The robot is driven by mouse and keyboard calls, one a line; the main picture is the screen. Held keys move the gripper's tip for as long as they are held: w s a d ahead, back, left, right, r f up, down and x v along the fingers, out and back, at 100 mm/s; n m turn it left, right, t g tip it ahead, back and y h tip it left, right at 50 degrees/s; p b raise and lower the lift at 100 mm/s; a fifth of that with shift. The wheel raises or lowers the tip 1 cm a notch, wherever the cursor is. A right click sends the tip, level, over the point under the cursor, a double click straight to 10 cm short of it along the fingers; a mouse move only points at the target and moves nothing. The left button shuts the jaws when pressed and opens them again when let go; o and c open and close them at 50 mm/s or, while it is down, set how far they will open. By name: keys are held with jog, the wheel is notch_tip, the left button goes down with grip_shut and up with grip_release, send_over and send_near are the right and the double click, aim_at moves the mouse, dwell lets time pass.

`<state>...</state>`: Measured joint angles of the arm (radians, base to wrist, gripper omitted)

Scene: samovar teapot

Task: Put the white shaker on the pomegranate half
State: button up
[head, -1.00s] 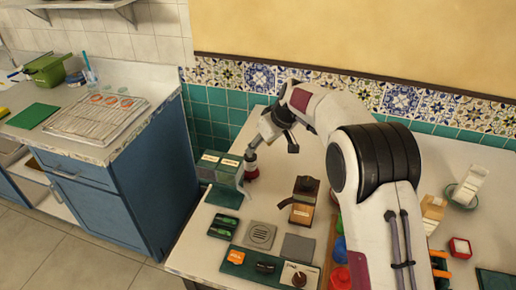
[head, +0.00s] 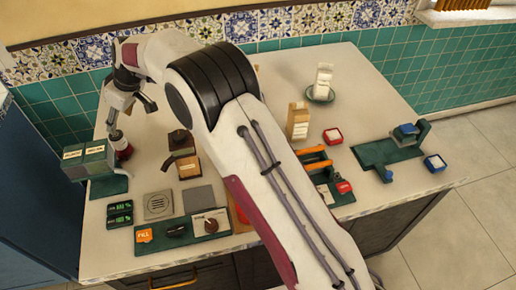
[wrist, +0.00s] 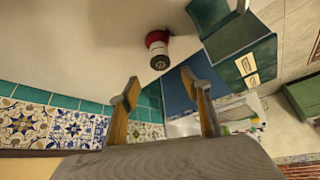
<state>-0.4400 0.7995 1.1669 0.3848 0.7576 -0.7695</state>
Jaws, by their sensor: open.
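In the wrist view a small white shaker (wrist: 158,46) with a dark, dotted end stands against a wider red piece (wrist: 155,36), which looks like the pomegranate half. The shaker appears to rest on it, but the contact is not clear. In the head view the red piece (head: 124,152) is on the table at the left, with the pale shaker (head: 116,136) above it, partly hidden by a finger. My gripper (wrist: 161,84) is open and empty. Its fingertips are apart from the shaker, which lies beyond the gap between them.
A green box (head: 88,160) with labels stands close beside the red piece. A brown grinder-like box (head: 187,166) is to its right. Grey tiles (head: 158,204) and a green panel (head: 150,247) lie nearer the front.

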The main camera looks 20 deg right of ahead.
jog(key=s+d+r+m+t+h, duration=0.1)
jog(key=s+d+r+m, duration=0.2)
jog(key=s+d+r, duration=0.7)
jog(key=s+d+r+m+h, duration=0.15)
jog(key=s+d+r, duration=0.5)
jog(key=d, duration=0.65)
jog(key=s+d+f+m, duration=0.1)
jog(key=s+d+m, duration=0.1)
jog(key=s+d, duration=0.3)
jog(key=s+d+f+m+h, duration=0.1)
jog(key=s+d, duration=0.4)
jog(key=s, duration=0.7)
jog(key=s+d+f+m+t+h, duration=0.1)
jog(key=s+d+m, duration=0.2)
jog(key=s, duration=0.6)
jog(key=shift+d+m, duration=0.35)
jog(key=shift+d, duration=0.65)
jog(key=shift+h, duration=0.25)
